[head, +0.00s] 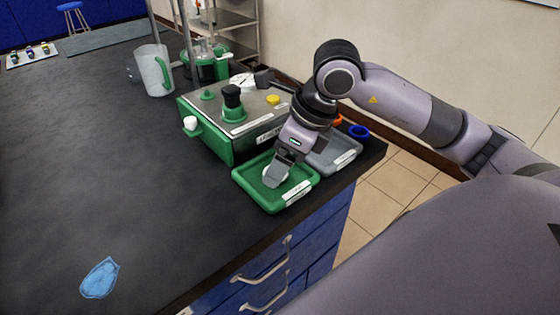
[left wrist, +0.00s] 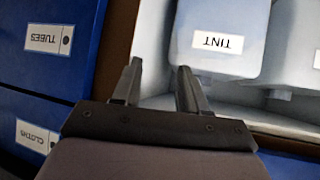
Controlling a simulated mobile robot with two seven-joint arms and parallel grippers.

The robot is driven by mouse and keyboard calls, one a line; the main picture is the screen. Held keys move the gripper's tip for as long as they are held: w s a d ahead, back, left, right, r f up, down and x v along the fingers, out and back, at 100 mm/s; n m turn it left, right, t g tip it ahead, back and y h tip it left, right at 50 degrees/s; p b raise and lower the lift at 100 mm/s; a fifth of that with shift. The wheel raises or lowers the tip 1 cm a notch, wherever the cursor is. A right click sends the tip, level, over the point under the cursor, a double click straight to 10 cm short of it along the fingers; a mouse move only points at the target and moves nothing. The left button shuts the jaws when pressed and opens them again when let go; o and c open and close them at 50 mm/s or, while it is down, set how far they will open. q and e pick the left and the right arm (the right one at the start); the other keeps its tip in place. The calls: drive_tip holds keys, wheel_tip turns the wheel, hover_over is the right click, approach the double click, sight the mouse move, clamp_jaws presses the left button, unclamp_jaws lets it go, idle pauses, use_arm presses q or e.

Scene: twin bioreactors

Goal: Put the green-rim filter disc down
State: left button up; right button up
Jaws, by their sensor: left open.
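A small pale round thing (head: 284,172), seemingly the filter disc, shows at the fingertips of my right gripper (head: 275,180), inside the green tray (head: 246,185). The fingers cover part of it; its green rim cannot be made out. I cannot tell whether the fingers are closed on it or whether it rests on the tray floor. My left gripper (left wrist: 157,88) is open and empty in the left wrist view, and does not show in the head view.
A grey tray (head: 342,158) sits beside the green tray, near the bench's right edge. Behind stands a green-sided unit (head: 208,135) with knobs. A box labelled TINT (left wrist: 218,65) and blue drawers (left wrist: 50,75) are near my left gripper.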

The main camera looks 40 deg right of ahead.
drive_tip(key=v, duration=1)
drive_tip(key=shift+s+r+p, duration=0.15)
drive_tip(key=shift+r+p, duration=0.1)
drive_tip(key=shift+p, duration=0.2)
